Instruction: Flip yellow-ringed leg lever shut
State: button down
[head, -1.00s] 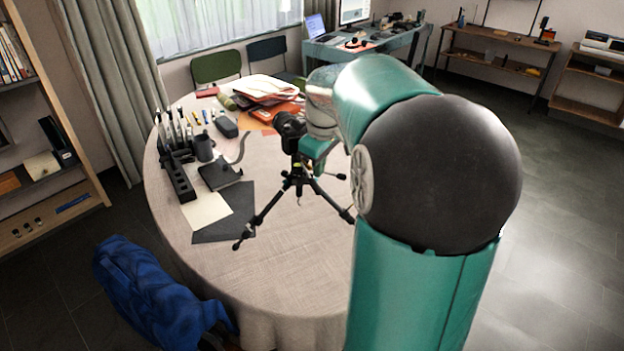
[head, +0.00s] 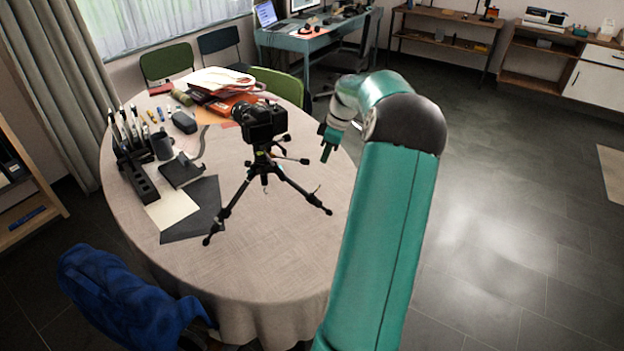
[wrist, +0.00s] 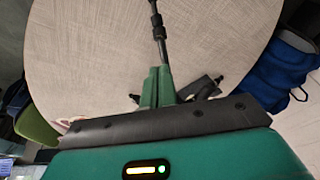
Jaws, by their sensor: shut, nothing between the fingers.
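A black tripod (head: 238,197) with a camera (head: 260,122) on top stands with legs spread on the round table. One leg (head: 300,190) reaches right toward my gripper's side; small levers stick out below the head. I cannot make out a yellow ring on any leg. My gripper (head: 326,156) is to the right of the tripod, above the table, apart from it in the head view. In the wrist view my green fingers (wrist: 157,74) are together and empty. A dark tripod leg (wrist: 158,25) shows beyond their tips; dark tripod parts beside the fingers are partly hidden.
The cloth-covered table (head: 270,245) is clear at the front. Dark holders (head: 137,175), papers (head: 190,212) and a black stand (head: 182,171) lie left of the tripod; folders (head: 228,90) lie behind. A blue-draped chair (head: 125,300) is at front left.

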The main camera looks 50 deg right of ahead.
aim_at(317, 189)
jog(key=x, duration=0.9)
jog(key=shift+f, duration=0.4)
